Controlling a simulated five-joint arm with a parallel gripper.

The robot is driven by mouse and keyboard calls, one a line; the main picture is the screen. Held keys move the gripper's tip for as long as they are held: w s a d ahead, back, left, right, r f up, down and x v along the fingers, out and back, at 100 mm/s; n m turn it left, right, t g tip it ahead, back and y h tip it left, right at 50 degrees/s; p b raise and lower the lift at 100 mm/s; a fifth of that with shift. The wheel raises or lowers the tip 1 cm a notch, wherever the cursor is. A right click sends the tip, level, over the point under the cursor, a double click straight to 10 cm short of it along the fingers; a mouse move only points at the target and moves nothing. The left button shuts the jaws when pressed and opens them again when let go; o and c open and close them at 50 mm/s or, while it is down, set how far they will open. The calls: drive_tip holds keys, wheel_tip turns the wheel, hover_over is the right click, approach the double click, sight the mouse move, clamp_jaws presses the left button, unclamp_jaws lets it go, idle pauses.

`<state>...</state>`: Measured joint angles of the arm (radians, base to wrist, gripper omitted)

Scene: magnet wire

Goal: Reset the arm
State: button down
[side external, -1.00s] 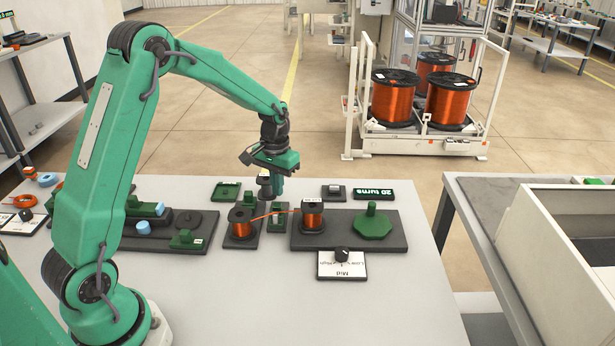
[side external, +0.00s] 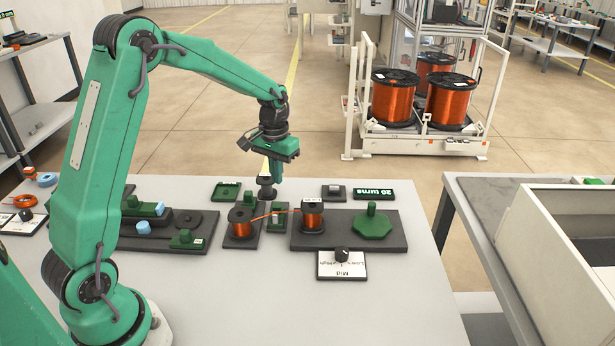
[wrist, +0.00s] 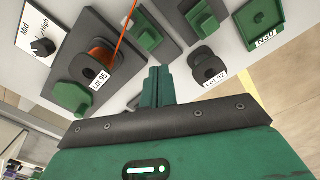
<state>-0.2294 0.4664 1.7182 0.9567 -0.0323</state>
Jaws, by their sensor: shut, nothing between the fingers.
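My gripper (side external: 276,168) is shut and empty. It hangs above the back part of the table, just above and beside a small dark spool (side external: 266,188). In the wrist view its green fingers (wrist: 160,84) are together, with nothing between them. An orange wire (side external: 274,216) runs from the left copper spool (side external: 241,224) past a green block on a dark plate (side external: 277,218) to the right copper spool (side external: 312,216). The right spool stands on a wide dark base that also bears a green octagonal part (side external: 372,224). My gripper is apart from the wire and both spools.
A dial with a "Mid" card (side external: 341,264) lies at the base's front. A "20 turns" sign (side external: 373,194) and a green tray (side external: 227,191) stand at the back. A dark fixture with green and blue parts (side external: 165,230) is at left. The table's front is clear.

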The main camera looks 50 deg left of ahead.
drive_tip(key=s+d+r+m+t, duration=0.1)
drive_tip(key=s+d+r, duration=0.2)
drive_tip(key=s+r, duration=0.25)
drive_tip(key=s+d+r+t, duration=0.2)
drive_tip(key=s+d+r, duration=0.15)
drive_tip(key=r, duration=0.25)
drive_tip(key=s+d+r+m+t, duration=0.1)
drive_tip(key=s+d, duration=0.1)
drive_tip(key=s, duration=0.5)
drive_tip(key=s+d+r+m+t, duration=0.1)
drive_tip(key=s+d, duration=0.1)
drive_tip(key=s, duration=0.5)
drive_tip(key=shift+s+d+r+t, duration=0.15)
drive_tip(key=shift+s+r+t, duration=0.15)
drive_tip(key=shift+s, duration=0.05)
